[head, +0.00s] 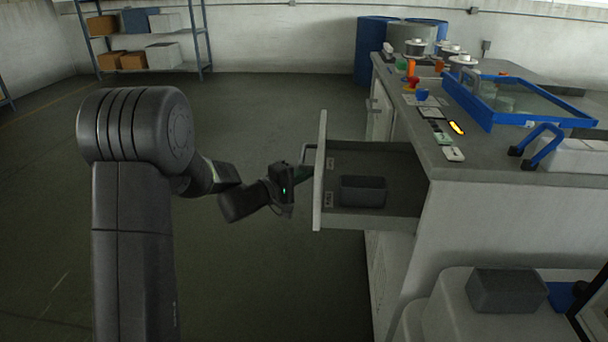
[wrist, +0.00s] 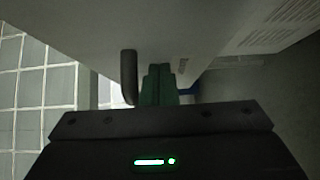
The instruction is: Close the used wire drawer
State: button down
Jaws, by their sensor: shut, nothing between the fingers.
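The drawer (head: 400,205) stands pulled out from the left side of the bench, with its pale front panel (head: 319,195) facing left. A dark grey box (head: 362,191) sits inside it. The front panel also fills much of the wrist view (wrist: 210,35), with a dark bar handle (wrist: 128,76) on it. My gripper (head: 303,173) is at the outer face of the panel, beside the handle. Its green fingers (wrist: 158,84) are together and empty, pointing at the panel. Whether the fingertips touch the panel I cannot tell.
The bench top (head: 475,165) carries a blue-framed tray (head: 490,112), a blue handle (head: 540,142), spools and small items. Blue barrels (head: 371,50) stand behind. A shelf with boxes (head: 164,55) is at the back left. The floor left of the drawer is clear.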

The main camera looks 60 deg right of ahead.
aim_at(383, 181)
jog(key=s+d+p, duration=0.2)
jog(key=s+d, duration=0.1)
jog(key=s, duration=0.3)
jog(key=s+d+p, duration=0.2)
jog(key=s+d, duration=0.2)
jog(key=s, duration=0.3)
jog(key=s+d+p, duration=0.2)
jog(key=s+d, duration=0.1)
jog(key=s, duration=0.3)
jog(key=shift+s+d, duration=0.25)
jog(key=shift+s+r, duration=0.1)
jog(key=shift+s, duration=0.05)
jog(key=shift+d+r, duration=0.1)
